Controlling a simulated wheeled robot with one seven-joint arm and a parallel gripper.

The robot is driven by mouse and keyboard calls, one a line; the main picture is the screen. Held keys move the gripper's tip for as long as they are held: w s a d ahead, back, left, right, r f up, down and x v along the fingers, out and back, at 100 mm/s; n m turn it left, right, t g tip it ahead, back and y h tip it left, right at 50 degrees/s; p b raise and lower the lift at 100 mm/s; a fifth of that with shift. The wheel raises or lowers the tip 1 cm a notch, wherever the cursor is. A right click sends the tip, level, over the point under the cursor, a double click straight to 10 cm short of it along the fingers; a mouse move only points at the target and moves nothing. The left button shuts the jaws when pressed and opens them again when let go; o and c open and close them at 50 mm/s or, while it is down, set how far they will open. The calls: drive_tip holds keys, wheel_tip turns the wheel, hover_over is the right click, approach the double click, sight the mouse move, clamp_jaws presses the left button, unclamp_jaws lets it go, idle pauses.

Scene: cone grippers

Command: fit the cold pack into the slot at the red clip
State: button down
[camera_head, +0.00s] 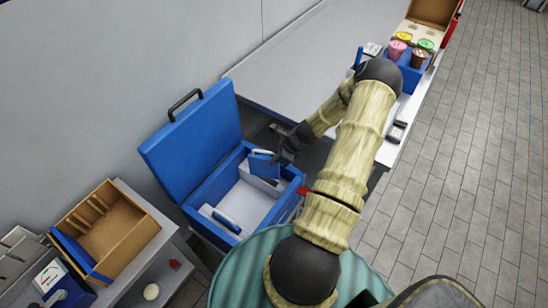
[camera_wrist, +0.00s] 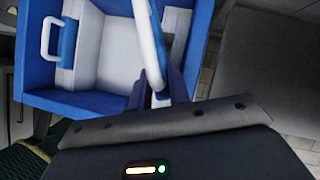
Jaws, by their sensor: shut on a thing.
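My gripper (camera_head: 285,152) is shut on the white handle of a blue cold pack (camera_head: 263,166). In the wrist view my gripper (camera_wrist: 160,92) has the handle of the cold pack (camera_wrist: 150,45) between its fingers. The pack is upright at the far right side of the open blue cooler (camera_head: 232,233), by a white inner wall (camera_head: 268,187). Its lower edge and the slot there are hard to make out. A small red clip (camera_head: 303,191) shows at the cooler's right corner, close to my arm.
Another blue pack with a white handle (camera_head: 220,219) sits at the cooler's near left side. The blue lid (camera_head: 195,138) stands open. A wooden box (camera_head: 125,236) is at left. A blue carrier with colored cups (camera_head: 406,70) stands on the far table.

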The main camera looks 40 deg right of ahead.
drive_tip(key=shift+a+f, duration=0.1)
drive_tip(key=shift+f, duration=0.15)
drive_tip(key=shift+w+f, duration=0.1)
drive_tip(key=shift+w, duration=0.05)
drive_tip(key=c, duration=1.3)
unclamp_jaws()
drive_tip(key=shift+a, duration=0.1)
drive_tip(key=shift+s+d+r, duration=0.1)
drive_tip(key=shift+r, duration=0.35)
drive_tip(key=shift+s+d+r, duration=0.1)
drive_tip(key=shift+r, duration=0.35)
drive_tip(key=v, duration=1.1)
drive_tip(key=shift+s+b, duration=0.15)
drive_tip(key=shift+b, duration=0.25)
drive_tip(key=shift+r, duration=0.2)
